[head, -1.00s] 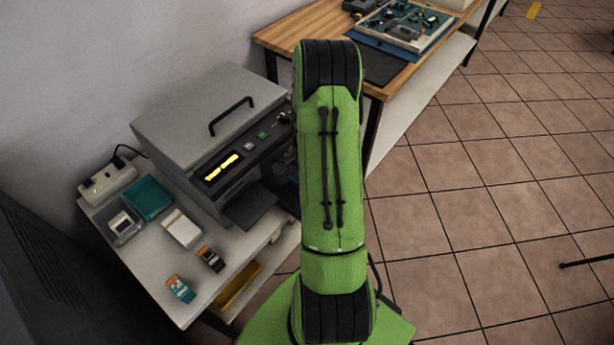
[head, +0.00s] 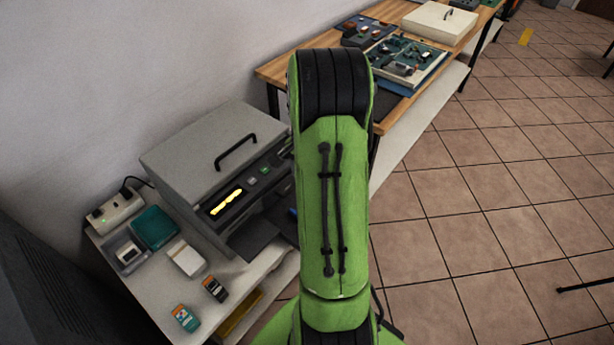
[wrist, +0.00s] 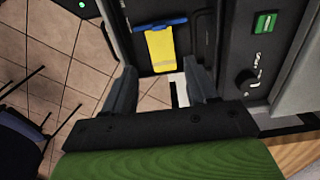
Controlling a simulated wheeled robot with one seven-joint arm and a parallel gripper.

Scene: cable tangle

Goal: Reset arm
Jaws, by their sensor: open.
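My green arm with black joints stands upright in the middle of the head view, and my gripper is hidden there. In the wrist view my gripper (wrist: 158,90) shows two dark fingers spread apart with nothing held between them. Beyond the fingertips is the dark front of a machine, with a yellow card-like piece (wrist: 160,50) under a blue edge. The same grey machine with a black handle (head: 205,160) stands to the left of my arm in the head view.
A light side table (head: 150,290) holds the machine, a teal box (head: 155,228), a white power strip (head: 115,210) and small cartons (head: 186,318). A wooden bench (head: 275,72) with trays of parts stands behind. Tiled floor (head: 480,210) on the right is mostly open.

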